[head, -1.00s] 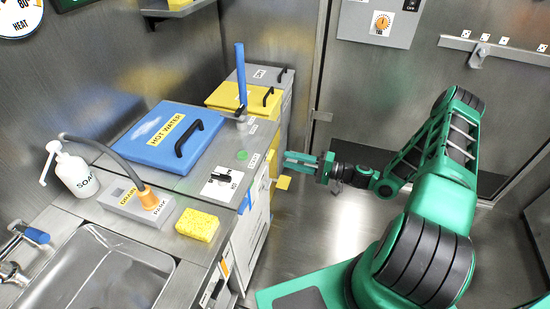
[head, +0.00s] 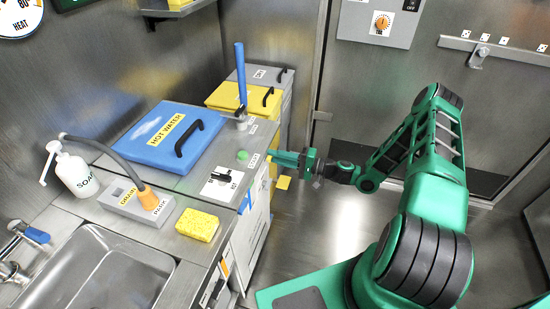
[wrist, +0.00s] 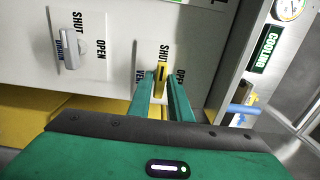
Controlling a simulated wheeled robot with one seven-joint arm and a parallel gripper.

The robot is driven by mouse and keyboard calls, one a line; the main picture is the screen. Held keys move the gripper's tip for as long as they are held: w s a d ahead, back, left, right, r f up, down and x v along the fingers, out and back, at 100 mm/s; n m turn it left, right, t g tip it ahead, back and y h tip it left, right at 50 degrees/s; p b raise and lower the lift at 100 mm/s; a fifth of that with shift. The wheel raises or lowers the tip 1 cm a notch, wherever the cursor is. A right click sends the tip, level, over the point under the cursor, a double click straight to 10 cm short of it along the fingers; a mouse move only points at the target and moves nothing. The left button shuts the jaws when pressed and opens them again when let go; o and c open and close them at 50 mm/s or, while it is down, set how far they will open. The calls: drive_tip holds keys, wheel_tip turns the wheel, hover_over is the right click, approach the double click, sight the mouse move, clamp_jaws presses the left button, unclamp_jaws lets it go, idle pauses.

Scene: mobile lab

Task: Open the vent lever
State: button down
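The yellow vent lever (wrist: 161,73) shows in the wrist view on a white panel, just below the word SHUT and with OPEN to its right. The letters of VENT beside it are partly hidden by a finger. My gripper (wrist: 162,80) has its two green fingers apart, one on each side of the lever, with a narrow gap beside it. Whether either finger touches the lever I cannot tell. In the head view my gripper (head: 272,158) reaches the right-hand front of the counter, and the lever is mostly hidden there.
A grey drain lever (wrist: 68,50) sits left of the vent lever on the same panel. A blue handle (wrist: 243,109) lies to the right. The counter (head: 190,182) carries a blue hot water lid (head: 160,150) and a sponge (head: 197,225).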

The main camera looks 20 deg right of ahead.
drive_tip(key=shift+f, duration=0.1)
drive_tip(key=m, duration=0.4)
drive_tip(key=shift+m, duration=0.4)
drive_tip(key=c, duration=1.8)
unclamp_jaws()
drive_tip(key=shift+o, duration=0.2)
drive_tip(key=shift+s+d, duration=0.1)
drive_tip(key=v, duration=1)
drive_tip(key=shift+d, duration=0.3)
